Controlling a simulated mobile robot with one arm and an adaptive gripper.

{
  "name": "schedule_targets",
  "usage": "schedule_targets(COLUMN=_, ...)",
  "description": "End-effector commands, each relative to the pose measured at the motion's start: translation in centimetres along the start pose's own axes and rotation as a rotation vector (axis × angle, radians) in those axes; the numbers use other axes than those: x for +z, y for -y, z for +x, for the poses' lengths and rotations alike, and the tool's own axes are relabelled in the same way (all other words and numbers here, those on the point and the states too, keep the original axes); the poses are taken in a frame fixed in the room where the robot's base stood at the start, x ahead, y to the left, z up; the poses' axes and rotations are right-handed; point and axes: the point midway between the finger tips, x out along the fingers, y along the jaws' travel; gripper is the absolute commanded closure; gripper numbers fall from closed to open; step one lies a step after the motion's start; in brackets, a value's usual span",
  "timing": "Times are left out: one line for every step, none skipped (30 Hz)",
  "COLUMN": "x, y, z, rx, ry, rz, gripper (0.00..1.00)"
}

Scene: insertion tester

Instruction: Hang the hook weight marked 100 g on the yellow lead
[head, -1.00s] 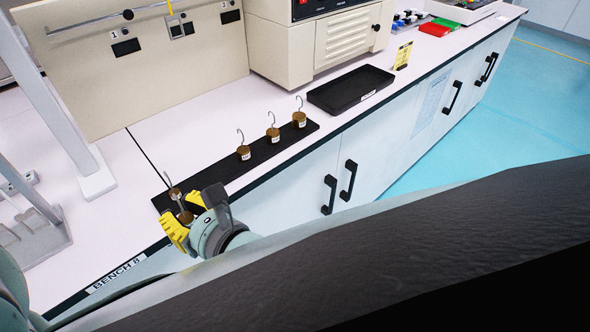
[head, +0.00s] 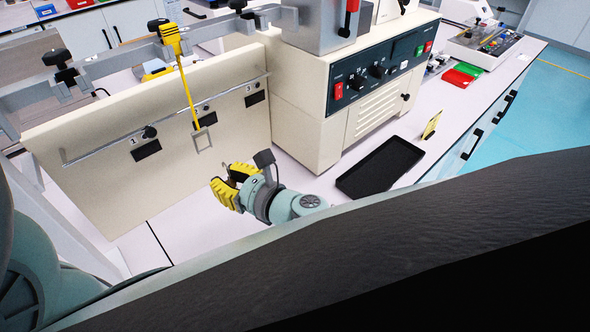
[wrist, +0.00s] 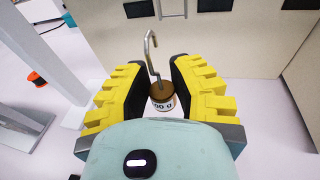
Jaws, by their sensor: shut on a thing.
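My gripper (head: 231,187) has yellow fingers and is shut on a brass hook weight. In the wrist view the weight (wrist: 162,98) sits between the fingers (wrist: 160,84), its hook pointing up; its white label is partly visible and reads "00 g", the first digit unclear. The yellow lead (head: 187,88) hangs from a yellow clamp on the rail in the head view and ends in a grey rectangular loop (head: 203,141). The gripper is below and to the right of this loop, apart from it. The lower end of the loop shows at the top of the wrist view (wrist: 172,15).
A beige control box (head: 310,120) is to the right. A black tray (head: 380,166) lies on the bench. A grey post stands at left in the wrist view (wrist: 75,60).

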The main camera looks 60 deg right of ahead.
Motion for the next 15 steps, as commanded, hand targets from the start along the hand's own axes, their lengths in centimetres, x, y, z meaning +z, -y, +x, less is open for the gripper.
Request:
schedule_targets(x=0.5, y=0.1, z=0.2, rx=0.003, ry=0.0, rz=0.0, gripper=1.0)
schedule_targets(x=0.5, y=0.1, z=0.2, rx=0.004, ry=0.0, rz=0.0, gripper=1.0)
schedule_targets(x=0.5, y=0.2, z=0.3, rx=0.005, ry=-0.001, rz=0.0, gripper=1.0)
schedule_targets(x=0.5, y=0.2, z=0.4, rx=0.005, ry=-0.001, rz=-0.001, gripper=1.0)
schedule_targets(x=0.5, y=0.2, z=0.5, rx=0.006, ry=-0.002, rz=-0.001, gripper=1.0)
schedule_targets(x=0.5, y=0.2, z=0.6, rx=0.006, ry=-0.002, rz=-0.001, gripper=1.0)
schedule_targets(x=0.5, y=0.2, z=0.7, rx=0.006, ry=-0.001, rz=-0.001, gripper=1.0)
schedule_targets(x=0.5, y=0.3, z=0.9, rx=0.006, ry=-0.001, rz=-0.001, gripper=1.0)
schedule_targets(x=0.6, y=0.3, z=1.1, rx=0.006, ry=0.0, rz=-0.001, gripper=1.0)
schedule_targets(x=0.6, y=0.3, z=1.2, rx=0.006, ry=0.001, rz=0.0, gripper=1.0)
schedule_targets(x=0.7, y=0.4, z=1.4, rx=0.006, ry=0.001, rz=0.0, gripper=1.0)
schedule_targets(x=0.7, y=0.4, z=1.7, rx=0.006, ry=0.0, rz=0.0, gripper=1.0)
schedule_targets(x=0.8, y=0.5, z=1.9, rx=0.006, ry=0.0, rz=0.0, gripper=1.0)
schedule_targets(x=0.8, y=0.5, z=2.1, rx=0.006, ry=0.0, rz=0.0, gripper=1.0)
schedule_targets(x=0.8, y=0.5, z=2.3, rx=0.007, ry=0.0, rz=-0.001, gripper=1.0)
